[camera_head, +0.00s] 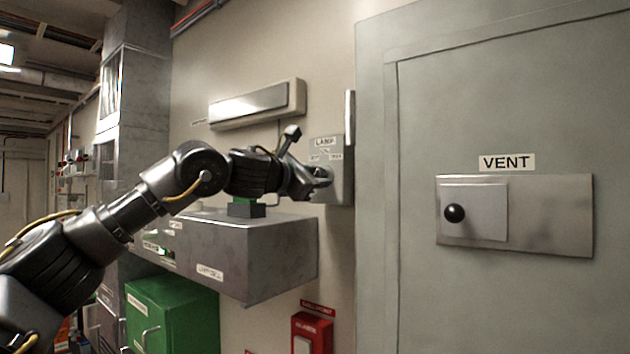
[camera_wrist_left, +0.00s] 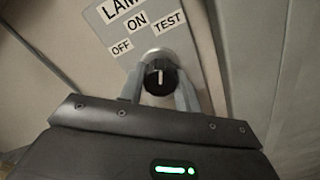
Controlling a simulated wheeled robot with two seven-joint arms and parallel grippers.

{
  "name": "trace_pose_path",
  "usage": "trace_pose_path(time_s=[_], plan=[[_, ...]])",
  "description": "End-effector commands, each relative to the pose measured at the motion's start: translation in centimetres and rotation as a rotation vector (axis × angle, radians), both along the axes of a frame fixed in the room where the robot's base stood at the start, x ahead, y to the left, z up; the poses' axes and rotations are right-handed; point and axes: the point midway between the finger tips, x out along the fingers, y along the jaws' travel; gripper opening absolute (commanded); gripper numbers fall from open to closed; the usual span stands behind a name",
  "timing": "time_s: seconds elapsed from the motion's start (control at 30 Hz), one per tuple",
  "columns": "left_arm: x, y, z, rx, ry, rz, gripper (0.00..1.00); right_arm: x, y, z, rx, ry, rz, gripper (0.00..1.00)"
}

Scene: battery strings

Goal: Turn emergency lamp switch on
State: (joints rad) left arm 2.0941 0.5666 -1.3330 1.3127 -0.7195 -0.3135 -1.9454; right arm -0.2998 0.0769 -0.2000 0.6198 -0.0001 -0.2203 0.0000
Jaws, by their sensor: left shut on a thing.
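The lamp switch panel (camera_head: 342,188) is a grey plate on the wall, labelled LAMP. In the left wrist view the panel (camera_wrist_left: 185,55) shows the labels OFF, ON and TEST above a round black knob (camera_wrist_left: 160,79) with a white pointer line. The line stands close to upright in that view, toward the ON label. My left gripper (camera_head: 322,178) is at the panel, and in the wrist view its two fingers (camera_wrist_left: 160,92) are shut on the knob, one on each side. In the head view the gripper mostly hides the knob. My right gripper is not in view.
A long light fixture (camera_head: 250,104) is on the wall above my left arm. A grey box (camera_head: 285,257) juts out below it, with a green cabinet (camera_head: 180,315) and a red box (camera_head: 312,333) lower down. A VENT panel (camera_head: 550,215) with a black knob is at right.

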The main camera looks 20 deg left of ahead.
Motion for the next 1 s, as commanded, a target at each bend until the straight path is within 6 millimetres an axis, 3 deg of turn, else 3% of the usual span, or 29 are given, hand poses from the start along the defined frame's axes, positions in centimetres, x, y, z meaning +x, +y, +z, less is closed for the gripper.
trace_pose_path(time_s=[0.5,1.0], plan=[[-0.01,-0.05,0.03,-0.355,0.139,0.000,0.10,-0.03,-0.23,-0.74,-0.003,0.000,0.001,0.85],[-0.06,-0.02,0.20,-0.457,0.178,0.000,0.10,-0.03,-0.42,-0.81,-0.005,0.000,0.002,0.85]])
